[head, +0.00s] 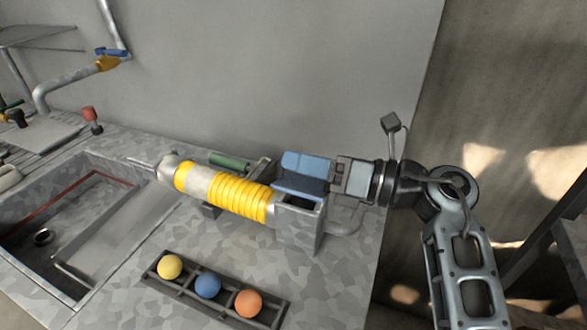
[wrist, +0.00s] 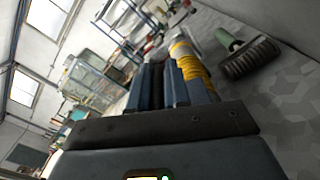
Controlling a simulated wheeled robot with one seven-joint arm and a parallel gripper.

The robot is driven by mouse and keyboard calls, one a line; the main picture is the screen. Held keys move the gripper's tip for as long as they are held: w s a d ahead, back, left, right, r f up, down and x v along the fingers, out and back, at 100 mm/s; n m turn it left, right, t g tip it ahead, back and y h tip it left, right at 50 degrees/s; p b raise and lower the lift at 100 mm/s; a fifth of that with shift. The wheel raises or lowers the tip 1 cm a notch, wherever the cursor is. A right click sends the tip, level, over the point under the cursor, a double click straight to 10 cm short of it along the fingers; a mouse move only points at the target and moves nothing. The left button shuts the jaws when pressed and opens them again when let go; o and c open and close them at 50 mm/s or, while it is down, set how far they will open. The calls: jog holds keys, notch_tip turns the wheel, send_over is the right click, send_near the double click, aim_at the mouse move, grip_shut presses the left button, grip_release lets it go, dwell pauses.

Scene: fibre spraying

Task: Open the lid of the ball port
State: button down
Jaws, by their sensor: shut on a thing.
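The ball port is a grey box (head: 297,238) at the right end of the yellow-banded tube (head: 238,197), on the counter. A dark opening shows at its top in the head view. My gripper (head: 283,177) reaches in from the right, its blue fingers just above the box. The fingers are shut on the lid, which is mostly hidden between and behind them, so its exact angle cannot be told. In the wrist view the fingers of my gripper (wrist: 165,72) point along the tube, whose yellow bands (wrist: 188,65) show beyond them.
A dark rack holds a yellow ball (head: 170,266), a blue ball (head: 208,285) and an orange ball (head: 248,303) in front of the tube. A green-handled brush (wrist: 250,57) lies behind the tube. A sink (head: 45,225) is at left. The wall stands close behind.

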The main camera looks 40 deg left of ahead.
jog(key=m, duration=0.1)
jog(key=w+r+m+p, duration=0.1)
jog(key=shift+w+a+r+m+p, duration=0.1)
jog(key=shift+w+a+m+p, duration=0.05)
jog(key=shift+w+m+p, duration=0.2)
jog(key=shift+w+a+f+m+p, duration=0.15)
jog(key=shift+w+m+p, duration=0.4)
jog(key=shift+m, duration=0.9)
jog(key=shift+w+a+f+m+p, duration=0.1)
jog(key=shift+w+a+m+p, duration=0.2)
jog(key=shift+w+m, duration=0.85)
jog(key=shift+w+a+f+m+p, duration=0.15)
jog(key=shift+w+m+p, duration=0.25)
jog(key=shift+m, duration=1.35)
jog(key=shift+d, duration=0.1)
jog(key=c, duration=1.4)
grip_release()
jog(key=shift+c, duration=0.2)
jog(key=shift+o, duration=1.4)
jog(key=shift+s+f, duration=0.1)
jog(key=shift+f, duration=0.1)
jog(key=b+v, duration=0.1)
jog(key=v, duration=0.6)
jog(key=shift+d, duration=0.4)
